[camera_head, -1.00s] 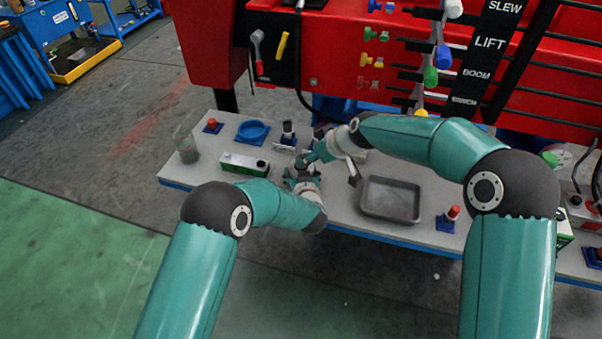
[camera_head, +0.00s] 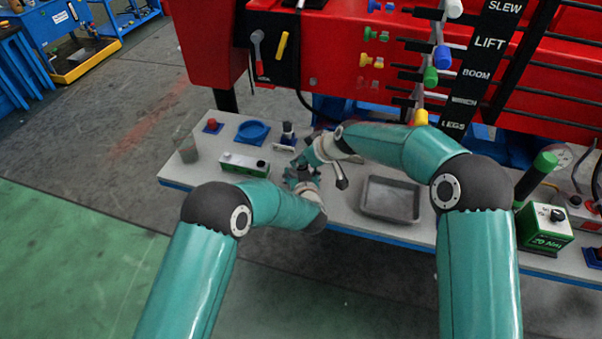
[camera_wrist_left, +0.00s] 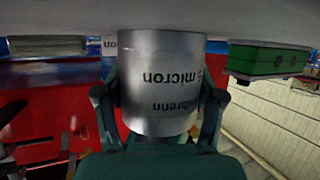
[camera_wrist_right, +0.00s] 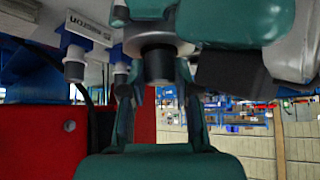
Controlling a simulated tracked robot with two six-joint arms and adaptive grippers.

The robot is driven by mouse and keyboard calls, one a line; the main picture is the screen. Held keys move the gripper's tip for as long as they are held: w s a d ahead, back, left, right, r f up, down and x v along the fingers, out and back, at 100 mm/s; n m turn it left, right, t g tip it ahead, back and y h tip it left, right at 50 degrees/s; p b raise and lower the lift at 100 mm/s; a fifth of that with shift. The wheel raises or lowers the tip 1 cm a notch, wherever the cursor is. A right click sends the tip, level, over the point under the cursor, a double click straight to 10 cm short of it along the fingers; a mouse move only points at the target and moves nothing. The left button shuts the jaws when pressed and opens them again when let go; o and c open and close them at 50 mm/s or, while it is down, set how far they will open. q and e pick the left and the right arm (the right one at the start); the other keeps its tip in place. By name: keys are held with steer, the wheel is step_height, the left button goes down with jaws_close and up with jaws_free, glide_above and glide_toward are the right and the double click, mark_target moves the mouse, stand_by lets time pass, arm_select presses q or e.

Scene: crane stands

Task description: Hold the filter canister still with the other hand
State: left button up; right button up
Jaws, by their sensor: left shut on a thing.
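The filter canister (camera_wrist_left: 160,85) is a silver cylinder with dark lettering, upside down in the left wrist view. My left gripper (camera_wrist_left: 160,105) is shut on it, one finger on each side. In the head view my left gripper (camera_head: 303,180) is over the bench, and the two grippers largely hide the canister. In the right wrist view, a grey round top with a black knob (camera_wrist_right: 157,66), seemingly the canister's, is between the fingers of my right gripper (camera_wrist_right: 155,85). These fingers are apart, with gaps beside the knob. In the head view my right gripper (camera_head: 308,160) is close to the left.
A grey tray (camera_head: 390,216) lies right of the grippers. A green 20 Nm box (camera_head: 545,228) is right. The red machine rises behind.

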steer(key=shift+w+d, duration=0.1)
steer(key=shift+d, duration=0.05)
jaws_close()
steer(key=shift+r, duration=0.1)
steer(key=shift+r, duration=4)
arm_select(q)
steer(key=o, duration=1.6)
steer(key=shift+o, duration=0.2)
